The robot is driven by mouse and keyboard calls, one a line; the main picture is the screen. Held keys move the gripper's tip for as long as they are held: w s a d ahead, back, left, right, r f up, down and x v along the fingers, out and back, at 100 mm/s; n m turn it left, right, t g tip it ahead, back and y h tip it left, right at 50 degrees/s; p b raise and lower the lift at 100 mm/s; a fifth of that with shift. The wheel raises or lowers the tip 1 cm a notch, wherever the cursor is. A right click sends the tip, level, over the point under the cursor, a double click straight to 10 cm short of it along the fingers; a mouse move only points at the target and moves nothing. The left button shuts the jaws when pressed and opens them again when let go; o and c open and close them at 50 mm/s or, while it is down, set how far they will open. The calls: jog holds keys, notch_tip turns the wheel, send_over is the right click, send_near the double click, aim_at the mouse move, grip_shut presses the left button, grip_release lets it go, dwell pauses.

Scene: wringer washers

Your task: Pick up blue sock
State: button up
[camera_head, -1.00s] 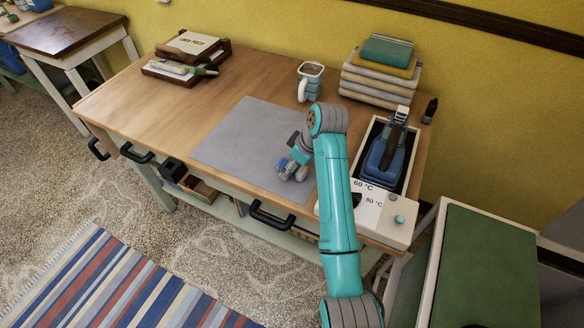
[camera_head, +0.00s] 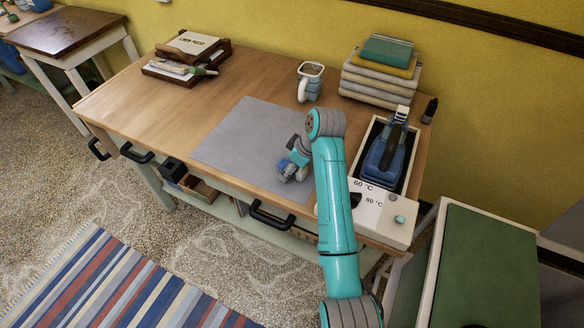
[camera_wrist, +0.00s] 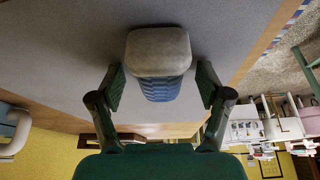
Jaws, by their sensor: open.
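The blue sock (camera_wrist: 160,62) shows in the wrist view as a small rounded bundle on a grey mat. It has blue ribbing and a pale beige end. My gripper (camera_wrist: 160,86) is open, with one finger on each side of the sock. A gap shows between each finger and the sock. In the head view my gripper (camera_head: 292,166) is low over the right part of the grey mat (camera_head: 235,140). There the sock is hard to tell apart from the gripper, and my arm hides part of the mat.
On the wooden table (camera_head: 135,105), a blue iron (camera_head: 384,152) in a tray and a white control box (camera_head: 368,215) stand right of my arm. A mug (camera_head: 311,82), folded cloths (camera_head: 380,75) and a wooden tray (camera_head: 165,73) stand farther back. The table's left part is clear.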

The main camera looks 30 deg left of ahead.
jog(key=c, duration=1.1)
jog(key=shift+c, duration=0.2)
jog(key=shift+r, duration=0.1)
notch_tip(320, 180, up, 10)
jog(key=shift+r, duration=0.2)
